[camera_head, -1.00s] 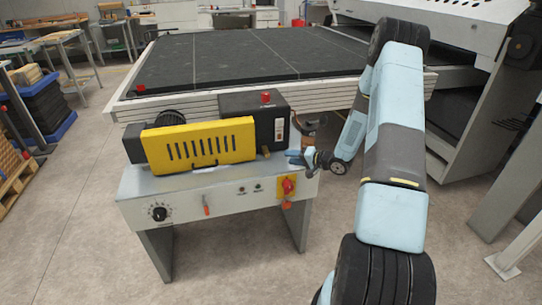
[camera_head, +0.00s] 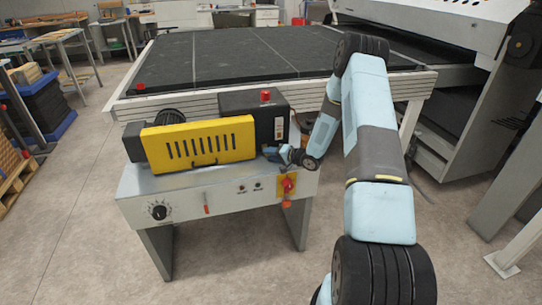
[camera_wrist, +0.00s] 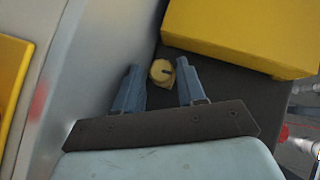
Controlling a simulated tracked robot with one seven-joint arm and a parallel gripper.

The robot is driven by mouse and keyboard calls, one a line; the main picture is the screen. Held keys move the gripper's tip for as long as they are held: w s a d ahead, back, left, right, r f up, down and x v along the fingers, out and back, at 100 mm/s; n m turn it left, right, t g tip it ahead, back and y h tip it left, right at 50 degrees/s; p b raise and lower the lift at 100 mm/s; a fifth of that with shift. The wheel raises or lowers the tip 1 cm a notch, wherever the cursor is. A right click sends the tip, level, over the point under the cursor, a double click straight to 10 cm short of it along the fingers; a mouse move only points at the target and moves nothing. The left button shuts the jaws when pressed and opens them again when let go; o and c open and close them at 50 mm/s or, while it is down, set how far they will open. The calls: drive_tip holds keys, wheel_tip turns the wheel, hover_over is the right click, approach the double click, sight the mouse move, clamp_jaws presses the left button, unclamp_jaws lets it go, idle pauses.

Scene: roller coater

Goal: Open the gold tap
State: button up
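The gold tap (camera_wrist: 162,72) shows in the wrist view as a small round brass-coloured piece beside the yellow cover. My gripper (camera_wrist: 158,74) is open, with its two blue fingers apart and the tap at the gap between their tips. I cannot tell whether either finger touches it. In the head view my gripper (camera_head: 270,153) is at the right end of the yellow cover, above the grey cabinet top. The tap is hidden behind my gripper in that view.
The yellow slotted cover (camera_head: 198,145) is close to my gripper on its left. A dark box (camera_head: 255,108) with a red button stands behind. The grey cabinet front (camera_head: 225,200) carries a dial, an orange lever and a red switch on a yellow plate (camera_head: 288,185).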

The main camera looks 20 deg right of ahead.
drive_tip(key=shift+c, duration=0.4)
clamp_jaws()
drive_tip(key=n+h, duration=0.1)
drive_tip(key=n+g+h, duration=0.1)
drive_tip(key=h, duration=0.1)
drive_tip(key=shift+a+r, duration=0.15)
drive_tip(key=shift+r, duration=0.1)
drive_tip(key=h, duration=0.1)
drive_tip(key=n+h, duration=0.2)
drive_tip(key=shift+s+a+r+g+h, duration=0.15)
drive_tip(key=shift+a+g+h, duration=0.1)
drive_tip(key=shift+g+h, duration=0.15)
drive_tip(key=n+h, duration=0.1)
drive_tip(key=h, duration=0.1)
drive_tip(key=n+h, duration=0.1)
drive_tip(key=h, duration=0.1)
drive_tip(key=shift+a, duration=0.4)
drive_tip(key=shift+n+h, duration=0.9)
drive_tip(key=shift+h, duration=0.4)
drive_tip(key=shift+a+h, duration=0.1)
drive_tip(key=shift+h, duration=0.2)
